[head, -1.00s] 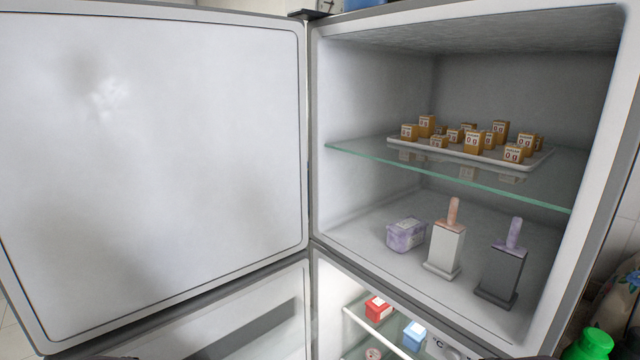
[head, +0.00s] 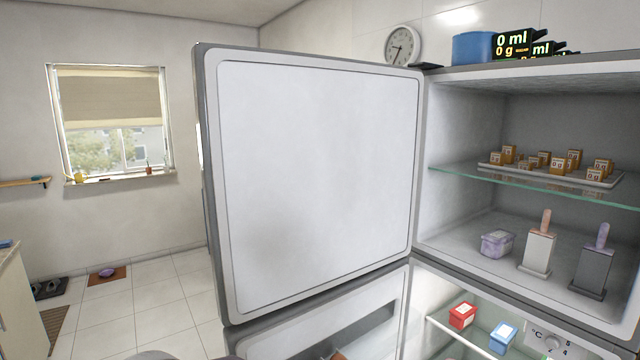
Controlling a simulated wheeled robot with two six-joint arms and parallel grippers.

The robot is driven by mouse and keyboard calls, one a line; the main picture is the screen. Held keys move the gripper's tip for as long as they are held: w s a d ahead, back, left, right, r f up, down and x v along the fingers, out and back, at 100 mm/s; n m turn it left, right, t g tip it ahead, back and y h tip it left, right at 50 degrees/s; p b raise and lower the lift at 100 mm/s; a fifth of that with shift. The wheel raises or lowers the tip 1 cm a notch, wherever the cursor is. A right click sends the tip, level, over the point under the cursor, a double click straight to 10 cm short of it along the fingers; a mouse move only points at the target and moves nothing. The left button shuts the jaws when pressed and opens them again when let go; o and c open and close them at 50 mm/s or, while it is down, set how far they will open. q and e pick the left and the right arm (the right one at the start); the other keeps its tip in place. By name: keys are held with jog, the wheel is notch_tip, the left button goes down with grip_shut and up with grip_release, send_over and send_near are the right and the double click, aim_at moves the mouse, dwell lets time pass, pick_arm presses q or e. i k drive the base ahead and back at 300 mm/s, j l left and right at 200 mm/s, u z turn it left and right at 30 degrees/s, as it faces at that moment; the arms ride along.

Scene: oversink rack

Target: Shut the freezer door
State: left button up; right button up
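The freezer door (head: 315,180) stands wide open in the head view, hinged at its right edge, with its white inner panel facing me. The freezer compartment (head: 465,110) is open to its right. Inside, a glass shelf (head: 540,186) holds a white tray with several small orange boxes (head: 557,166). On the compartment floor are a lilac tub (head: 497,243), a white block with a peach stick (head: 538,250) and a dark grey block with a purple stick (head: 592,268). Neither gripper is in view.
Below, the fridge door (head: 330,330) is also open, showing red (head: 462,315) and blue (head: 502,337) boxes inside. A clock (head: 403,46) hangs behind; a blue container (head: 473,48) stands on top.

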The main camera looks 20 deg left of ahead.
aim_at(309, 163)
jog(key=j+z, duration=0.2)
jog(key=j, duration=0.3)
jog(key=k+j+z, duration=0.2)
jog(key=j, duration=0.3)
jog(key=j+z, duration=0.2)
jog(key=j, duration=0.3)
jog(key=k+j+z, duration=0.2)
jog(key=j, duration=0.3)
jog(key=i+j+z, duration=0.1)
jog(key=j+z, duration=0.3)
jog(key=j, duration=0.7)
jog(key=k+j+z, duration=0.1)
jog(key=j+z, duration=0.25)
jog(key=j, duration=0.7)
